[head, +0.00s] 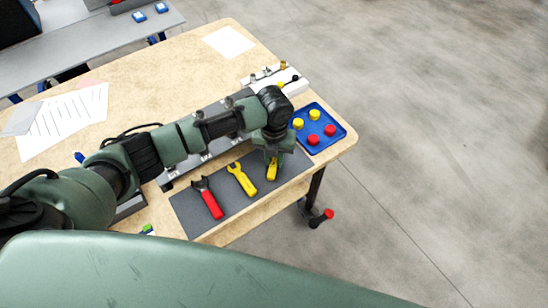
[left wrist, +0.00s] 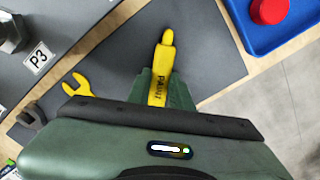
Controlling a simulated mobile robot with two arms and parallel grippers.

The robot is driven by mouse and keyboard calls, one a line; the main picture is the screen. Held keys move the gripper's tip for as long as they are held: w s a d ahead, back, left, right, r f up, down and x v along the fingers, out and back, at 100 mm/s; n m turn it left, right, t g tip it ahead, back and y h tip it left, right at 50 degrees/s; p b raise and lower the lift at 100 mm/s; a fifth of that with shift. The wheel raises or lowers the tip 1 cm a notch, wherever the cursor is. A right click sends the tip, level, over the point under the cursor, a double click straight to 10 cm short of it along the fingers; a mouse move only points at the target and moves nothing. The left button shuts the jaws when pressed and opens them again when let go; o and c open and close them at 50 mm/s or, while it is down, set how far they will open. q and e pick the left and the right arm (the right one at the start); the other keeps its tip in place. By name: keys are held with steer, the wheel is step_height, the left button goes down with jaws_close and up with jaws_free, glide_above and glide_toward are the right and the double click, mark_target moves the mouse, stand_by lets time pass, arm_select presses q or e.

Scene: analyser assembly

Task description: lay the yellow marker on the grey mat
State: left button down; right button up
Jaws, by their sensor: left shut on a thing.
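The yellow marker (head: 272,171) is held in my left gripper (head: 271,156) at the right end of the grey mat (head: 184,207). In the left wrist view the marker (left wrist: 166,50), with dark lettering on its side, sticks out from between the green fingers of the left gripper (left wrist: 162,86), which are shut on it. The grey mat (left wrist: 213,65) lies beneath it. I cannot tell whether the marker touches the mat. My right gripper does not show.
A blue tray (head: 337,130) with yellow and red round pieces stands to the right. The table's front edge is close by. The strip between wrench and marker is narrow.

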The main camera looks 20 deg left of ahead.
arm_select(q)
steer(key=c, duration=1.2)
jaws_free()
step_height(320, 180, up, 8)
steer(key=shift+f+b, duration=0.1)
steer(key=shift+b, duration=0.4)
steer(key=shift+s+f, duration=0.1)
